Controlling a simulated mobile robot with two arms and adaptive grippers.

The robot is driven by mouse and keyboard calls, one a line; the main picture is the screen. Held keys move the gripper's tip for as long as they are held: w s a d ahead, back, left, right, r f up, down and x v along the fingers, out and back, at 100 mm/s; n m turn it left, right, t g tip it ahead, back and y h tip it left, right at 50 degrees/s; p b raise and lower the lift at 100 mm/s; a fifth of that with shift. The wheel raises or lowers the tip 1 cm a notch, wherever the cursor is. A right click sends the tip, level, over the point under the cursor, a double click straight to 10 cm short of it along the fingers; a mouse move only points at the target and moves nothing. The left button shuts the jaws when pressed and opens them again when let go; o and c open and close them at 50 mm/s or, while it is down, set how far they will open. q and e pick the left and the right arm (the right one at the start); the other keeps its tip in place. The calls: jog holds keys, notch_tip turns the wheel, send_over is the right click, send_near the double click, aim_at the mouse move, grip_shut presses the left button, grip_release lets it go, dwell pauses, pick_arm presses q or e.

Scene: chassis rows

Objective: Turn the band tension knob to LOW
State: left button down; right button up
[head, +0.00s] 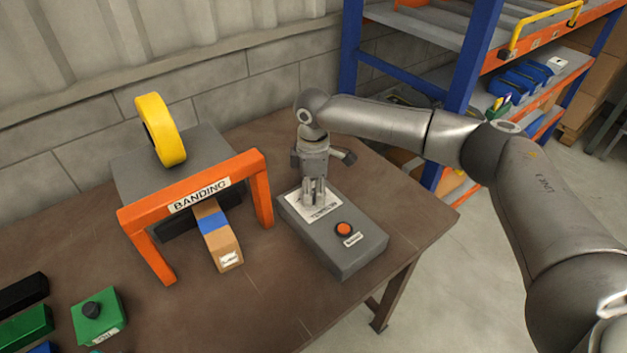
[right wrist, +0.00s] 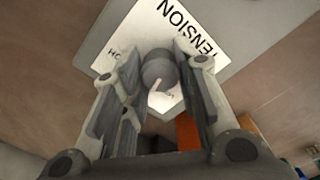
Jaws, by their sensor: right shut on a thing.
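The band tension knob (right wrist: 158,68) is a round grey knob on a white label plate (right wrist: 180,30) marked TENSION. In the right wrist view its pale pointer mark points toward the bottom of the picture, close to the small LOW lettering; I cannot tell if they line up exactly. My right gripper (head: 314,200) comes straight down on the grey control box (head: 350,262) and is shut on the knob, one finger on each side. In the head view the fingers hide the knob. My left gripper is not in view.
An orange button (head: 344,229) sits on the same box, close to my right gripper. An orange BANDING frame (head: 262,190) with a carton (head: 224,250) under it stands to the left. A green box (head: 98,318) with a black knob is at front left. Bare tabletop lies in front.

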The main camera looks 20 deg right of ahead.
aim_at(314, 193)
jog(key=n+p, duration=0.3)
jog(key=shift+r+n, duration=0.2)
jog(key=shift+n, duration=0.1)
jog(key=shift+f+n+p, duration=0.15)
jog(key=shift+n+p, duration=0.8)
jog(key=shift+n, duration=0.85)
jog(key=o, duration=1.1)
jog(key=shift+c, duration=0.2)
jog(key=shift+r, duration=0.2)
notch_tip(314, 193, up, 12)
jog(key=shift+f, duration=0.2)
jog(key=shift+f, duration=0.1)
